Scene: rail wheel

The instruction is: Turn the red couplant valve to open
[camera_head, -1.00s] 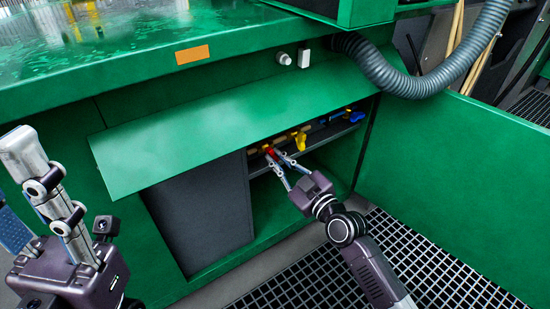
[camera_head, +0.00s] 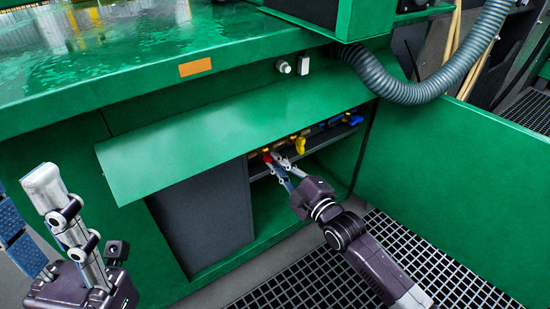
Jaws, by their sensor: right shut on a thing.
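The red couplant valve (camera_head: 267,157) sits at the left end of a row of valves inside the green cabinet, under the raised green flap. Only a small red part shows; the rest is hidden by my gripper and the shadow. My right gripper (camera_head: 273,165) reaches in from the lower right and is shut on the red valve handle. My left gripper (camera_head: 28,203) is at the left edge, open and empty, pointing up and away from the cabinet.
A yellow valve handle (camera_head: 300,145) is just right of the red one, and a blue handle (camera_head: 354,120) is farther right. The green flap (camera_head: 230,130) overhangs the opening. A green panel (camera_head: 455,190) stands at the right, and a grey hose (camera_head: 430,92) hangs above.

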